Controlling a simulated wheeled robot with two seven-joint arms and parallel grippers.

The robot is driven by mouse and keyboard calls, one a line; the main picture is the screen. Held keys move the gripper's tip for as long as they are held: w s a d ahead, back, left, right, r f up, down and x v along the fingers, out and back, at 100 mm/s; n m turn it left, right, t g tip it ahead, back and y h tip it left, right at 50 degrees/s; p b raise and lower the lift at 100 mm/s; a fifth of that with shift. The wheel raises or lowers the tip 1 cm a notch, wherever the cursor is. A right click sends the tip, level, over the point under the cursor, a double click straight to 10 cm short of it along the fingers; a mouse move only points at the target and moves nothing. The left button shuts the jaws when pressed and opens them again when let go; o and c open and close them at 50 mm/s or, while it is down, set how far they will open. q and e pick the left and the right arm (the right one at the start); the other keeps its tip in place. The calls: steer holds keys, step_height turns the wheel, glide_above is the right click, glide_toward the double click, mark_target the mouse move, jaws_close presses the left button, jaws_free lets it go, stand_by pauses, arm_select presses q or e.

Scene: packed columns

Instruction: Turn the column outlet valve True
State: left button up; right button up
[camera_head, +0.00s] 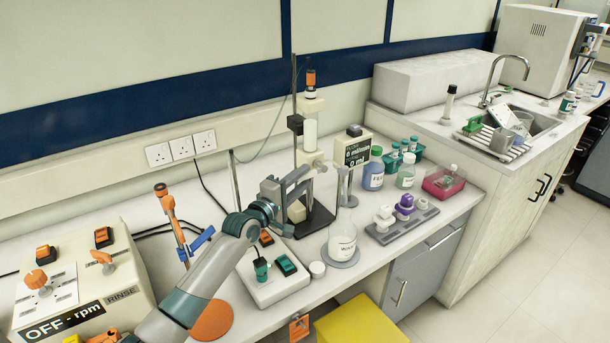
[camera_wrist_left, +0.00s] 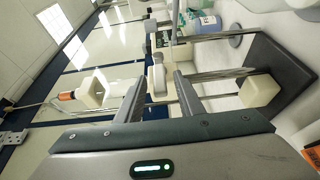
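The glass column (camera_head: 310,132) is held upright on a dark-based stand (camera_head: 305,222), with an orange-banded piece at its top. My left gripper (camera_head: 308,180) is at the lower part of the column, just below the cream block under the glass. In the left wrist view, a pale grey outlet valve (camera_wrist_left: 157,76) shows between the two dark fingers of my left gripper (camera_wrist_left: 158,82). The fingers are apart, one on each side of it; I cannot tell whether either touches it. The gripper hides the valve in the head view. My right gripper is not in view.
A labelled flask (camera_head: 342,242) and a display box (camera_head: 352,150) stand right of the column. A white switch box (camera_head: 275,285) lies in front of the stand. Bottles (camera_head: 373,172) and a grey rack (camera_head: 402,222) stand farther right. A control box (camera_head: 75,275) is at left.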

arm_select(q)
steer(key=shift+x, duration=1)
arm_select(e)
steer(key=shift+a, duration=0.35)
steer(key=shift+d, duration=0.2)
arm_select(q)
jaws_close()
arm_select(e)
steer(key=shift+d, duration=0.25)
arm_select(q)
steer(key=shift+a, duration=0.1)
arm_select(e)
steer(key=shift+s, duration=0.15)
